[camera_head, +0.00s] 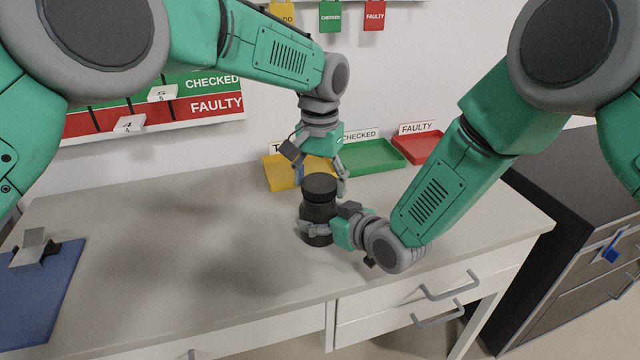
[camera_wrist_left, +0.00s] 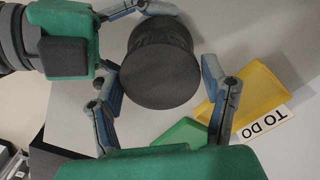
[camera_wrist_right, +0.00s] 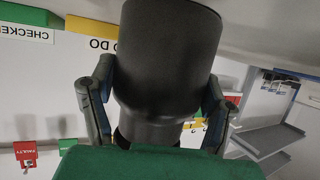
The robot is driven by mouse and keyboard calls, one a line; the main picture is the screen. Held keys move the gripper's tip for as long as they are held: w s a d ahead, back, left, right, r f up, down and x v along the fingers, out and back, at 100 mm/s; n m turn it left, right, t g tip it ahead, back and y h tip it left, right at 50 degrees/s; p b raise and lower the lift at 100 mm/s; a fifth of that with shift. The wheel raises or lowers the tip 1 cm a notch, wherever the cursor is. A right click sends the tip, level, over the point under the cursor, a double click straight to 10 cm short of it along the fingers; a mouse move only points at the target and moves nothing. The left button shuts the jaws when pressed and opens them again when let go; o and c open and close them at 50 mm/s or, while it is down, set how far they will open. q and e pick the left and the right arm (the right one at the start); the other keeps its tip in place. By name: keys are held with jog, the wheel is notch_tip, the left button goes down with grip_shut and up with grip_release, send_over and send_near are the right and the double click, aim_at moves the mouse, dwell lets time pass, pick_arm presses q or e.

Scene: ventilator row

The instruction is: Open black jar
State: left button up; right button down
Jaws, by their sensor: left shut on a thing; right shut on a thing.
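The black jar (camera_head: 318,214) stands upright on the grey worktop, with its black lid (camera_head: 320,187) on top. My left gripper (camera_head: 322,180) reaches down from above, with its fingers on either side of the lid. In the left wrist view the round lid (camera_wrist_left: 160,76) lies between the fingers; the contact itself is hard to see. My right gripper (camera_head: 324,228) comes in low from the right and is shut around the jar's body. In the right wrist view the jar (camera_wrist_right: 166,60) fills the space between both fingers. Whether the lid has turned cannot be told.
Behind the jar are a yellow tray (camera_head: 283,174), a green tray (camera_head: 372,158) and a red tray (camera_head: 420,147). A blue clipboard (camera_head: 40,295) lies at the left. The worktop (camera_head: 150,250) between is clear. A dark cabinet (camera_head: 560,180) stands at the right.

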aim_at(320, 181)
jog(key=shift+s+d+f, duration=0.1)
jog(key=shift+s+f, duration=0.05)
jog(key=shift+f, duration=0.2)
pick_arm(q)
jog(key=shift+r, duration=2)
pick_arm(e)
jog(key=shift+c, duration=0.9)
grip_release()
pick_arm(q)
jog(key=shift+w+f, duration=0.1)
jog(key=shift+w, duration=0.05)
pick_arm(e)
jog(key=shift+o, duration=0.3)
jog(key=shift+w+r, duration=0.15)
jog(key=shift+w, duration=0.05)
